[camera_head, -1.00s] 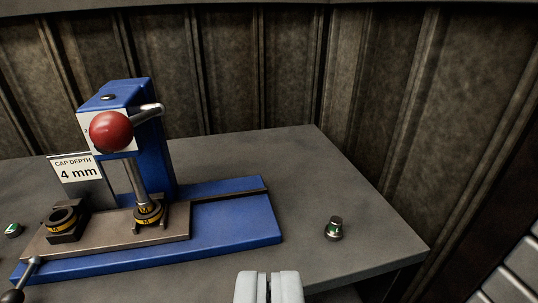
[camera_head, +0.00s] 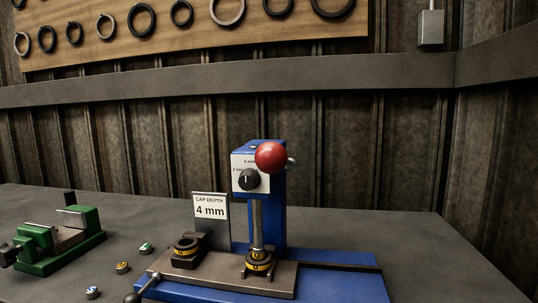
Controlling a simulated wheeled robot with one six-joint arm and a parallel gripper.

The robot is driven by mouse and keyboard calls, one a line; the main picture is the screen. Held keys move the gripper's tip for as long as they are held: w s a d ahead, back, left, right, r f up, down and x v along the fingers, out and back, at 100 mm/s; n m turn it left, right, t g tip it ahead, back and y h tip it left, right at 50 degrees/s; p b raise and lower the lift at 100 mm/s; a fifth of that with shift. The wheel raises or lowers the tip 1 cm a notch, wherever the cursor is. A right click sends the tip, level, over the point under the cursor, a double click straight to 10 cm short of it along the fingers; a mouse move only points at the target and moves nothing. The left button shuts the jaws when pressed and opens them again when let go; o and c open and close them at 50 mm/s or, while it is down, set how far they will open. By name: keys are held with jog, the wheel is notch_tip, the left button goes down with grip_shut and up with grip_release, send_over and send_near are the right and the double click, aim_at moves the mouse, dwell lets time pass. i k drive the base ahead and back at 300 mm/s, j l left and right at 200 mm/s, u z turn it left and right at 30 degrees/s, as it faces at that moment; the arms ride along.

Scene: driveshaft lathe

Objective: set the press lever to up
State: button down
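The blue press (camera_head: 280,210) stands on the bench, right of centre. Its lever shows as a red ball knob (camera_head: 271,157) near the top of the press, with a short metal end at its right. The lever points mostly toward the camera, so its exact angle is hard to tell. Below the head, the metal ram (camera_head: 257,225) reaches down to a yellow-banded part in a dark holder (camera_head: 259,264). A black dial (camera_head: 248,180) is on the white front plate, partly beside the red ball. My gripper is not in view.
A "CAP DEPTH 4 mm" sign (camera_head: 210,208) stands left of the press. A second holder (camera_head: 186,252) and a dark-knobbed handle (camera_head: 133,298) are at the sliding plate's left. A green fixture (camera_head: 62,245) and several small caps (camera_head: 122,267) lie further left.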

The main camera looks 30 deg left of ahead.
aim_at(271, 157)
jog(key=k+j, duration=0.3)
jog(key=j, duration=0.15)
jog(key=k+j, duration=0.35)
jog(key=j+z, duration=0.05)
jog(key=j, duration=0.1)
